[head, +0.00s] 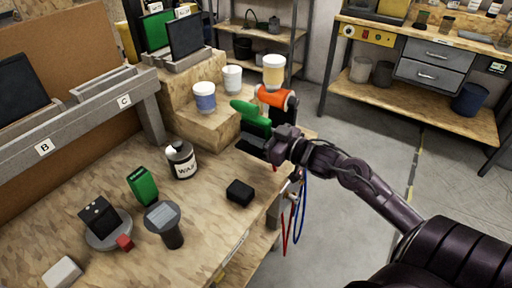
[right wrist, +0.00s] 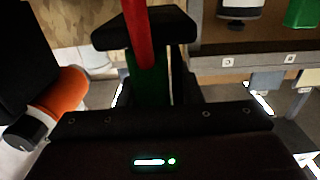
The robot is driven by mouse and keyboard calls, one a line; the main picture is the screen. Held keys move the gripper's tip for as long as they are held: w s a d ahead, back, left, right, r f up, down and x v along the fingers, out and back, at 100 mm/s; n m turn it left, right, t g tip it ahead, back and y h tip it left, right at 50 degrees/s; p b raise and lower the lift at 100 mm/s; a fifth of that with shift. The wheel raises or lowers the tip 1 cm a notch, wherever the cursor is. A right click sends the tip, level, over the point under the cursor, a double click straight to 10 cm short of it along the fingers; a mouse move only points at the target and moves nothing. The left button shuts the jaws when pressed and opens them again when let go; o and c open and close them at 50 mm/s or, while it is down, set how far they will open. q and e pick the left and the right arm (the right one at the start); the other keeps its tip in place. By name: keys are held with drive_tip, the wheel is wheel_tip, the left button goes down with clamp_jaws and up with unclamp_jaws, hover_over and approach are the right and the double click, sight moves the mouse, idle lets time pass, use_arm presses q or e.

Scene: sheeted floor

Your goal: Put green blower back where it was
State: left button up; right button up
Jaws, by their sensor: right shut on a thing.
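The green blower (head: 245,109) is held by my right gripper (head: 254,137), above the right end of the wooden bench (head: 215,205). Its rounded green end sticks out above the black fingers in the head view. In the right wrist view, the green body (right wrist: 148,90) shows between the fingers, with a red part (right wrist: 137,35) in line with it. The fingers hide the middle of the blower. My left gripper is not in view.
A wooden step block (head: 208,131) with several cups stands behind the gripper, close to an orange-and-white item (head: 275,98). A black block (head: 240,192), a dark bottle (head: 181,160) and a green box (head: 143,186) stand on the bench. Red and blue cords hang off its right edge.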

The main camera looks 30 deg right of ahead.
sight(256, 148)
drive_tip(key=shift+f, duration=0.5)
wheel_tip(256, 148, down, 4)
drive_tip(key=shift+r, duration=0.15)
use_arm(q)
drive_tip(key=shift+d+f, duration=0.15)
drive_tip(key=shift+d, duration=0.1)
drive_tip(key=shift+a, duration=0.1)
use_arm(e)
drive_tip(key=o, duration=0.7)
drive_tip(key=shift+c, duration=0.2)
drive_tip(key=shift+s, duration=0.1)
